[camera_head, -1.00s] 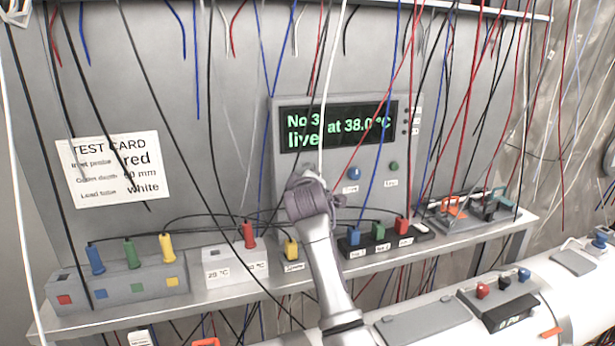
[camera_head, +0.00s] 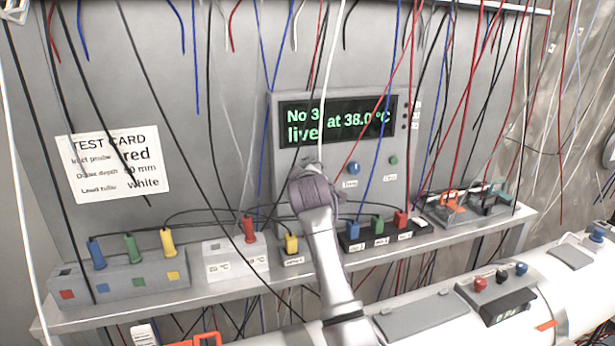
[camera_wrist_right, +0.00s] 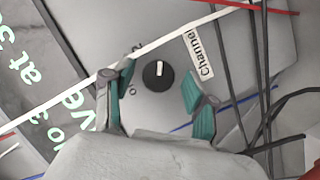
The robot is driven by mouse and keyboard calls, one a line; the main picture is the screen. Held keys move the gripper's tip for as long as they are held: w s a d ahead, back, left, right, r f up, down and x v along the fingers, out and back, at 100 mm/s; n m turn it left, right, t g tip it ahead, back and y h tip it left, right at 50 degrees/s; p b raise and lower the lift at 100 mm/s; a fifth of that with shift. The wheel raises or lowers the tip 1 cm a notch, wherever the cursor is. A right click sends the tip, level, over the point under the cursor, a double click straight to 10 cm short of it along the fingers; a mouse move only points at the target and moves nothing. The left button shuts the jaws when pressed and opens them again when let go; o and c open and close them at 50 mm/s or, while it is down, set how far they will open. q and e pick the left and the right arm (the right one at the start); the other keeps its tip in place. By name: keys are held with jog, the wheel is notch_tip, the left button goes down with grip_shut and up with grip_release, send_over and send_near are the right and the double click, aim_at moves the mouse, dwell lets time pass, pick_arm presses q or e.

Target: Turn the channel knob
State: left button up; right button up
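The channel knob (camera_wrist_right: 158,74) is round and black with a white pointer bar, on the grey panel in the right wrist view. The label "Channel" (camera_wrist_right: 200,53) is beside it. My right gripper (camera_wrist_right: 157,86) is open, with one teal-padded finger on each side of the knob. Gaps show between the pads and the knob. In the head view my right wrist covers the knob, below the lit display (camera_head: 338,124) reading "No 3", "live" and "at 38.0 °C". My left gripper is not in view.
A white cable (camera_wrist_right: 60,102) crosses the wrist view close to the left finger. Many loose cables hang before the panel. A shelf (camera_head: 215,291) with plug boxes runs below.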

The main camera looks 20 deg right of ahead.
jog(key=shift+r, duration=0.1)
jog(key=v, duration=1.2)
jog(key=shift+f, duration=0.2)
